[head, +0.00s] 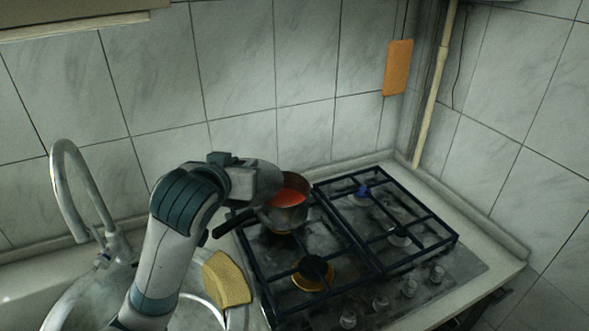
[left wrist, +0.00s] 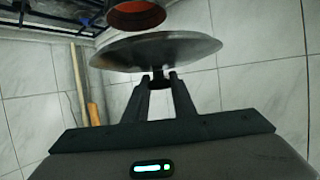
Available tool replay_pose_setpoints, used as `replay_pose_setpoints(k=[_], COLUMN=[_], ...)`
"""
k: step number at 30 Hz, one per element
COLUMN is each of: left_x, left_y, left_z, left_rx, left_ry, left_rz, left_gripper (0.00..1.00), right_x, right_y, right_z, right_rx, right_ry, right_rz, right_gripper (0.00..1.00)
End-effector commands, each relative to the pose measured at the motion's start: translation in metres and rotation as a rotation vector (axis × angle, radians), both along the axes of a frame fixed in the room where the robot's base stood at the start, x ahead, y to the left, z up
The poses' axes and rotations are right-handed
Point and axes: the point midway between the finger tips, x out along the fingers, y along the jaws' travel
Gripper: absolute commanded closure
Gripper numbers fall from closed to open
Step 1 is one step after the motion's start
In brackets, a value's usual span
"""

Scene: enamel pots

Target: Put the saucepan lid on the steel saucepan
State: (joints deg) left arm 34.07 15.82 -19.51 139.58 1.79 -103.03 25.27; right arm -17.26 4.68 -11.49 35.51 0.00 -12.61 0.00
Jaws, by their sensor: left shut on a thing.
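The steel saucepan (head: 284,218) stands on the back left of the hob, with an orange-red inside and a dark handle pointing left. Its open mouth also shows at the top of the left wrist view (left wrist: 136,16). My left gripper (left wrist: 159,77) is shut on the knob of the saucepan lid (left wrist: 155,47), a wide grey metal disc. The lid is beside the saucepan's mouth in that view, not seated on it; the gap is unclear. My right gripper is not in view.
The black hob grates (head: 352,232) surround the saucepan, with knobs (head: 380,301) at the front. A sink with a tall tap (head: 72,170) is at left, and a yellow sponge-like piece (head: 228,279) lies at its edge. The tiled wall is close behind.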

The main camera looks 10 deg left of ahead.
Motion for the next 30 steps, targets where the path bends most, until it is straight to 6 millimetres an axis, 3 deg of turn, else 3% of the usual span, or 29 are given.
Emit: replay_pose_setpoints(k=[17, 23, 30], left_x=[0.005, 0.029, 0.083], left_y=[-0.001, -0.008, -0.023], left_z=[-0.001, -0.004, -0.022], left_rx=[-0.002, -0.007, -0.013], left_ry=[0.0, 0.003, 0.005], left_rz=[0.001, 0.003, 0.008], left_gripper=[1.0, 1.0, 1.0], right_x=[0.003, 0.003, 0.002], right_y=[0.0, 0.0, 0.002], right_z=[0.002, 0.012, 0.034], right_rx=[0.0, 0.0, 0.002], right_ry=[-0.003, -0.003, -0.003], right_rz=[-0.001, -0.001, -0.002], right_gripper=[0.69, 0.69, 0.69])
